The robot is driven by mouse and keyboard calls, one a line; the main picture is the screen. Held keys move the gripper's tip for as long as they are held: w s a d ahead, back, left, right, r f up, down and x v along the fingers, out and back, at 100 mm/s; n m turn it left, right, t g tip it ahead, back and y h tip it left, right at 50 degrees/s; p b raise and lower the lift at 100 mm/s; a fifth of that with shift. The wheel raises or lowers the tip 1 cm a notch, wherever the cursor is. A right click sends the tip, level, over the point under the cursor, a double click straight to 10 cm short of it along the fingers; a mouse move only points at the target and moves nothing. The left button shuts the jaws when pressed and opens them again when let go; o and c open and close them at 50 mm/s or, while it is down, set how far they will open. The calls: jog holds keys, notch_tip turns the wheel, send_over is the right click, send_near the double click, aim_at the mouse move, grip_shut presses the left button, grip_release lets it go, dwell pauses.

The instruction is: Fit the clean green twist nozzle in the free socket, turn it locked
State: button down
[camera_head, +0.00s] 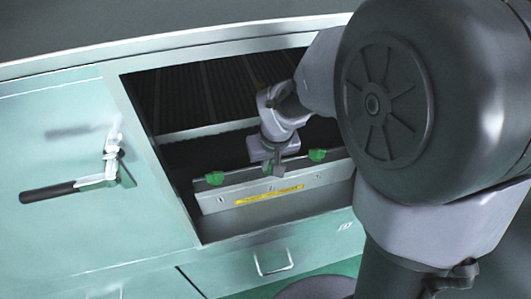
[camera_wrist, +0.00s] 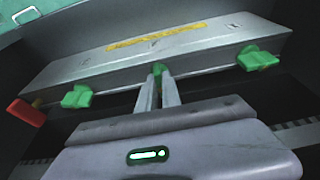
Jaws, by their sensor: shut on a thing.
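My gripper (camera_wrist: 159,92) is shut on a small green twist nozzle (camera_wrist: 158,70), mostly hidden between the fingertips. The nozzle is at the near edge of a grey metal bar (camera_wrist: 90,70), about midway along it; I cannot tell whether it is seated or locked. A green nozzle sits on the bar at the left (camera_wrist: 77,97) and another at the right (camera_wrist: 257,58). In the head view my gripper (camera_head: 278,169) is between the left (camera_head: 215,178) and right (camera_head: 317,155) green nozzles.
A red piece (camera_wrist: 27,112) is at the bar's left end in the wrist view. The bar carries a yellow label (camera_head: 268,195) and lies inside an open, dark bay with a metal rim (camera_head: 152,160). A clamp with a black handle (camera_head: 50,191) is on the pale green top left.

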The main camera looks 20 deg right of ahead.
jog(key=m+b, duration=0.1)
jog(key=m+h+b, duration=0.1)
jog(key=m, duration=0.1)
jog(key=shift+a+f+b, duration=0.15)
jog(key=shift+f+b, duration=0.05)
jog(key=shift+b, duration=0.1)
jog(key=shift+m+h+b, duration=0.3)
jog(key=shift+m+b, duration=0.55)
jog(key=shift+m, duration=0.35)
jog(key=shift+r+m+g, duration=0.15)
jog(key=shift+m+g, duration=0.15)
jog(key=shift+m, duration=0.2)
jog(key=shift+m+b, duration=0.3)
jog(key=shift+b, duration=0.25)
jog(key=shift+m+h+b, duration=0.4)
jog(key=shift+m+b, duration=0.25)
jog(key=shift+m, duration=0.55)
jog(key=m+g, duration=0.1)
jog(key=m, duration=0.2)
jog(key=shift+a+h+b, duration=0.1)
jog(key=shift+h+b, duration=0.2)
jog(key=shift+b, duration=0.05)
